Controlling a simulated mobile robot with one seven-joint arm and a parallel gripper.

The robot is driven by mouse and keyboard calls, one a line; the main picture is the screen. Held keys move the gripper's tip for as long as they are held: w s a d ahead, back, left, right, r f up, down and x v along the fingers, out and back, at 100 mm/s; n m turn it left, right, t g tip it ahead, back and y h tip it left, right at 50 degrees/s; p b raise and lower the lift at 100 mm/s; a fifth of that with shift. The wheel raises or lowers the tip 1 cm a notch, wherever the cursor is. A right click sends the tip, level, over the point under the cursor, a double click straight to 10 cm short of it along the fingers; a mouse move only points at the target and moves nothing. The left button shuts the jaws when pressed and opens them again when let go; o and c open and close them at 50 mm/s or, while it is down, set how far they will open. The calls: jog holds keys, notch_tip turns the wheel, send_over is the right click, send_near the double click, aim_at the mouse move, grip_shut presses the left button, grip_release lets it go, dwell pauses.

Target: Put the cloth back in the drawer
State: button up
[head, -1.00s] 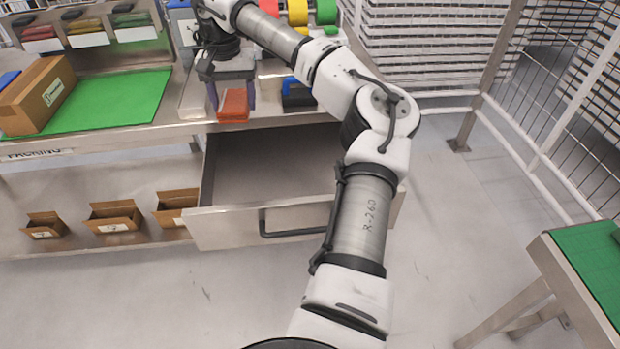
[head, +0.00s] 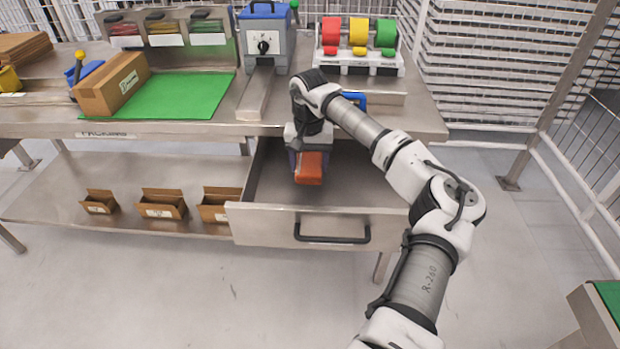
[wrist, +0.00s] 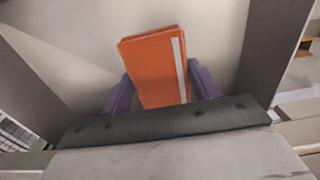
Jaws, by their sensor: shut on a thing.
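The orange folded cloth (head: 309,168) is held in my gripper (head: 308,160), over the open drawer (head: 265,190). In the wrist view the cloth (wrist: 155,70) sits between the two purple fingers of my gripper (wrist: 162,92), with a pale stripe along its right side. The drawer's grey floor (wrist: 215,30) shows behind the cloth. The drawer is pulled out below the bench top, with a dark handle (head: 332,238) on its front. I cannot tell how far the cloth is above the drawer floor.
The steel bench top (head: 190,125) lies behind the drawer, holding a cardboard box (head: 112,85), a green mat (head: 185,95), a grey machine (head: 265,45) and tape rolls (head: 358,35). A blue object (head: 352,98) is behind my arm. Small cartons (head: 163,203) stand on the lower shelf.

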aim_at(309, 190)
jog(key=shift+f+p, duration=0.4)
jog(key=shift+f, duration=2.8)
jog(key=shift+f, duration=0.25)
jog(key=o, duration=0.9)
jog(key=shift+r, duration=0.1)
jog(key=shift+o, duration=0.2)
jog(key=shift+r, duration=0.1)
